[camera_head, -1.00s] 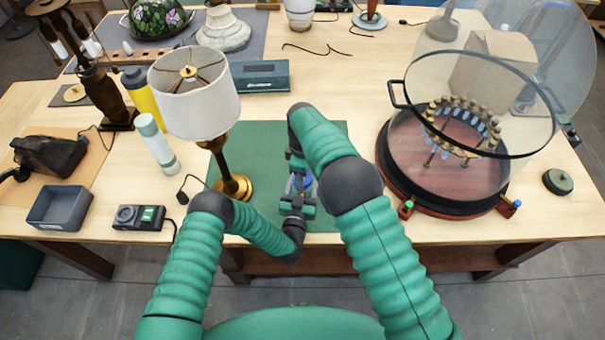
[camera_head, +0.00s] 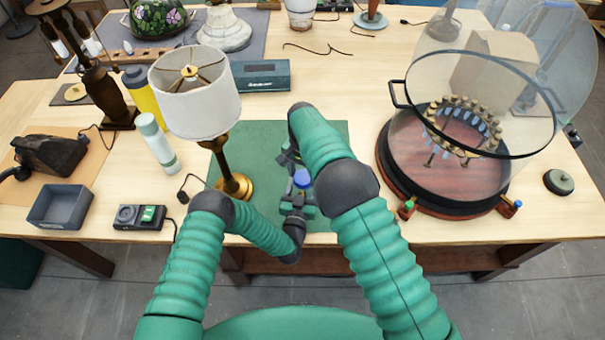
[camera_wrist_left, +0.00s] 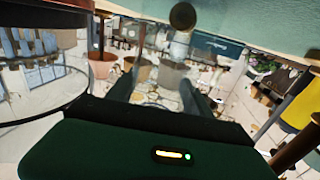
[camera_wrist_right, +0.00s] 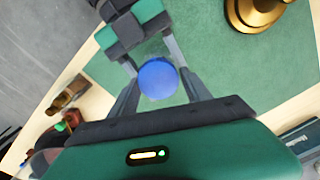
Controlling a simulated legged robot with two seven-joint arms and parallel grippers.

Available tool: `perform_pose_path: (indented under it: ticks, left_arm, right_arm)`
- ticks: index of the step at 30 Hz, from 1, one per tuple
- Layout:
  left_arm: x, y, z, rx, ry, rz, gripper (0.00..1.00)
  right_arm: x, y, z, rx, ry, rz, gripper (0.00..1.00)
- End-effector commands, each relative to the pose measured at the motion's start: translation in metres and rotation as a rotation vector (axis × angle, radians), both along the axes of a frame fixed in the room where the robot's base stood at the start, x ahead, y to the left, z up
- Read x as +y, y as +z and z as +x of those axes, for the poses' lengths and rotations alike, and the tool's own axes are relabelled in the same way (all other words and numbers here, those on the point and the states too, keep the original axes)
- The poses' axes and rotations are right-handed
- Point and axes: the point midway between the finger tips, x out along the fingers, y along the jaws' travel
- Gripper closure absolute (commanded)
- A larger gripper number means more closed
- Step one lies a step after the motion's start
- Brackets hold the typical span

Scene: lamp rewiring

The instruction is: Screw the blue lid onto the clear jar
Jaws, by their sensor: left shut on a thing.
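The blue lid (camera_head: 302,179) is seen from above over the green mat, level with the front of the table; it is a round disc in the right wrist view (camera_wrist_right: 158,80). My left gripper (camera_head: 299,207) is shut on the clear jar (camera_wrist_left: 172,72), which shows faintly between its fingers in the left wrist view. The lid sits over the jar; whether its thread has caught cannot be seen. My right gripper (camera_wrist_right: 160,74) has a finger on either side of the lid, seemingly with slim gaps. In the head view its arm partly hides it.
A lamp with a white shade (camera_head: 194,95) and brass base (camera_head: 236,186) stands just left of the grippers. A round glass-covered fixture (camera_head: 445,165) stands to the right. The green mat (camera_head: 255,140) is bare behind the grippers.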

Motion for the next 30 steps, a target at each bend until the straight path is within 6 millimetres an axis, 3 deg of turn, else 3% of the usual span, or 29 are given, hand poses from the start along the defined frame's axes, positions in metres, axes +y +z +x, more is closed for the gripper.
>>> perform_pose_path:
  ticks: [5,13,22,30]
  left_arm:
    - [-0.003,0.000,-0.002,0.002,-0.007,-0.002,1.00]
    - [-0.001,0.000,0.000,0.002,-0.002,-0.001,1.00]
    - [0.000,0.000,0.000,0.002,0.000,-0.001,1.00]
    - [0.000,0.000,0.000,0.001,0.001,-0.001,1.00]
  right_arm:
    - [0.002,0.002,0.002,-0.007,0.002,0.004,0.26]
    - [0.001,0.003,0.001,-0.002,0.002,0.002,0.26]
    - [0.001,0.041,0.000,-0.001,0.002,0.003,0.26]
    - [0.000,0.045,0.000,0.002,0.002,0.001,0.26]
